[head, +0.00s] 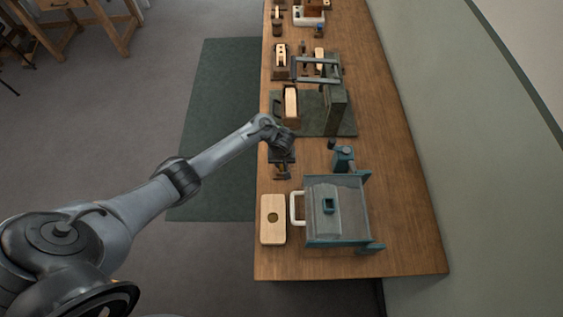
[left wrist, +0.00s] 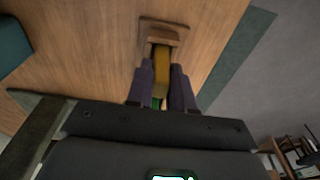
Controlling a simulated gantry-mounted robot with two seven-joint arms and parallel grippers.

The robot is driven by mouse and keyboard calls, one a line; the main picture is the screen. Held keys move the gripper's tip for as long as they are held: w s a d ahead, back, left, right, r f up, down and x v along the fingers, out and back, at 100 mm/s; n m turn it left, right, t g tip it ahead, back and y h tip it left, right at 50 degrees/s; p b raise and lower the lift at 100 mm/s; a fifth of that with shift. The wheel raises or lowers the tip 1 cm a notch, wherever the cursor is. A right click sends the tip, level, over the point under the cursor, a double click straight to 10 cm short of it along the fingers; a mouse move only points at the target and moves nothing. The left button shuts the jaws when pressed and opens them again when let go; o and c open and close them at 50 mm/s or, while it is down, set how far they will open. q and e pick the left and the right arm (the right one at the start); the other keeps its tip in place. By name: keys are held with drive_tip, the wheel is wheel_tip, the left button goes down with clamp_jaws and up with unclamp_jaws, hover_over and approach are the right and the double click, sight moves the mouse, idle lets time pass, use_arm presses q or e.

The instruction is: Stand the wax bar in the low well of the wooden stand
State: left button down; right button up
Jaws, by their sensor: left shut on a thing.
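My left gripper (head: 282,172) is low over the near left part of the bench. In the left wrist view, its two dark fingers (left wrist: 164,85) are shut on the yellow-brown wax bar (left wrist: 162,66). The bar's far end lies over or in a dark recess of the brown wooden stand (left wrist: 164,27). I cannot tell whether the bar touches the stand or how deep it sits. The fingers hide the bar's sides and the stand's near part. I cannot make out the bar or this stand in the head view. My right gripper is out of view.
A pale wooden block with a round hole (head: 272,236) lies nearer on the bench (head: 400,255). A teal-framed machine (head: 345,222) stands to its right. A dark green machine (head: 335,110) on a green mat stands beyond my gripper. The bench's left edge is close.

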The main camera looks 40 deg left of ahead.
use_arm(q)
drive_tip(key=shift+f, duration=0.25)
drive_tip(key=c, duration=0.5)
unclamp_jaws()
drive_tip(key=shift+r+p, duration=1.3)
drive_tip(key=shift+p, duration=0.4)
drive_tip(key=shift+r+p, duration=2.15)
drive_tip(key=shift+p, duration=0.65)
